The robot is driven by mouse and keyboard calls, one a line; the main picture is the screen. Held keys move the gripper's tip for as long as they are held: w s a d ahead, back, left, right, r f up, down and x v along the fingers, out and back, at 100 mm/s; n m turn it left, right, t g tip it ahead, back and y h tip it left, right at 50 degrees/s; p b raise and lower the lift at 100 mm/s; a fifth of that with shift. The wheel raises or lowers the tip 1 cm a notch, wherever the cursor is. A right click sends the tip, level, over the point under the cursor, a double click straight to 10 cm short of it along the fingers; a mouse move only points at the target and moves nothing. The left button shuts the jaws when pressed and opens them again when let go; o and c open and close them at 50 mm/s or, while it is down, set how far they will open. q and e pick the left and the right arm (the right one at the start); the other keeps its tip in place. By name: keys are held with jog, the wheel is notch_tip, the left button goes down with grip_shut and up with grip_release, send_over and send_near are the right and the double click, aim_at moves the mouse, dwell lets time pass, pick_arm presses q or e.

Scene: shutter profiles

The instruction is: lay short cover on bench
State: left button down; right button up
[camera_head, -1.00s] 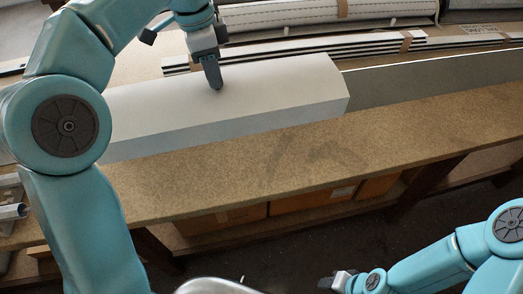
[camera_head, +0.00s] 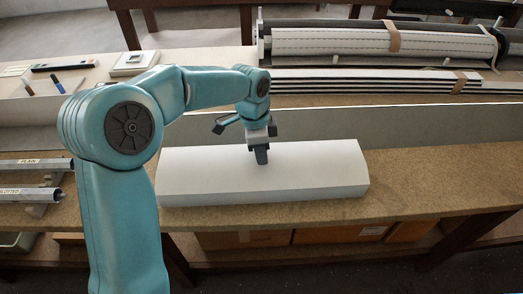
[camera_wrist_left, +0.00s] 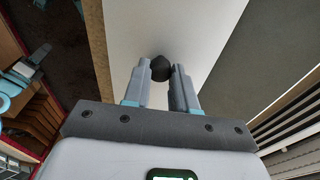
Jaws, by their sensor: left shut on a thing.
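The short cover (camera_head: 310,172) is a long white box-like piece with a sloped front edge. In the head view it lies level along the front of the brown bench (camera_head: 420,198), seemingly on its top. My left gripper (camera_head: 261,160) is over the middle of the cover, pointing down. In the left wrist view, the left gripper (camera_wrist_left: 161,70) has its fingers closed around a small dark knob (camera_wrist_left: 161,67) on the white cover (camera_wrist_left: 180,30). My right gripper is not in view now.
A pale upright board (camera_head: 430,128) runs along the bench behind the cover. Dark and white slats (camera_head: 370,82) and a rolled shutter (camera_head: 340,42) lie farther back. Boxes (camera_head: 335,233) sit on the shelf below. Bench right of the cover is clear.

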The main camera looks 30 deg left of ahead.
aim_at(256, 164)
pick_arm(q)
jog(key=shift+d, duration=0.1)
jog(key=c, duration=1.3)
grip_release()
jog(key=shift+f, duration=0.15)
jog(key=shift+c, duration=0.2)
jog(key=o, duration=0.4)
jog(key=shift+o, duration=0.2)
notch_tip(256, 164, up, 12)
jog(key=a, duration=0.1)
jog(key=shift+s+p, duration=0.3)
jog(key=shift+s, duration=0.15)
jog(key=shift+s+a, duration=0.1)
